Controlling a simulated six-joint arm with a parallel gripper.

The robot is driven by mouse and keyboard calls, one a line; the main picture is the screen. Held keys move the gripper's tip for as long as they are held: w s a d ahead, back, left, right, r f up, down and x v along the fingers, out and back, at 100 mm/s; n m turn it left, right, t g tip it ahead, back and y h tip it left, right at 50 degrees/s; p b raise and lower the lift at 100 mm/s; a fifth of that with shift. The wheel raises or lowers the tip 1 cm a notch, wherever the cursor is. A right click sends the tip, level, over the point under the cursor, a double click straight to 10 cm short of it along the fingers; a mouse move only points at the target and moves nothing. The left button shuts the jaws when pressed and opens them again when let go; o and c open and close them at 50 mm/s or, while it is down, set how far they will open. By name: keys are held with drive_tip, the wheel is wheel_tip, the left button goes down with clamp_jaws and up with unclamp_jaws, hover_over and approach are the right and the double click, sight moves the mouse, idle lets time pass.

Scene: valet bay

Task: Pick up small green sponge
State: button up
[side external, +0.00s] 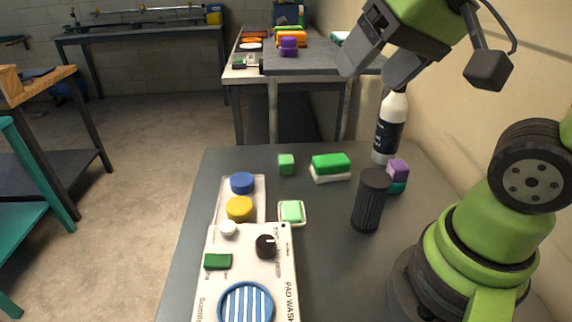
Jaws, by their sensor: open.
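A small green cube (286,164) stands on the dark grey table, left of a larger green-and-white sponge block (331,167). A pale green square pad (291,212) lies on a small cream tray nearer the camera. Which of these is the small green sponge is not certain; the small cube is the smallest. My gripper (376,68) is high at the upper right, open, well above the table and apart from all these pieces. Its fingertips are only partly clear in this view.
A pad-wash panel (276,275) and a tray with blue and yellow discs (222,208) fill the front left.

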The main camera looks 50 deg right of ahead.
drive_tip(key=w+d+f+m+g+h, duration=0.2)
drive_tip(key=w+d+f, duration=0.15)
drive_tip(key=w, duration=0.55)
drive_tip(key=m+h, duration=0.1)
drive_tip(key=h, duration=0.1)
approach(286, 159)
drive_tip(key=shift+m+g, duration=0.4)
drive_tip(key=shift+g, duration=0.3)
drive_tip(key=x, duration=0.2)
drive_tip(key=w+x, duration=0.1)
drive_tip(key=x, duration=0.2)
drive_tip(key=shift+d+r, duration=0.15)
drive_tip(key=shift+r, duration=0.1)
drive_tip(key=shift+x, duration=2.8)
drive_tip(key=shift+w+a, duration=0.1)
drive_tip(key=shift+a, duration=0.1)
drive_tip(key=c, duration=1)
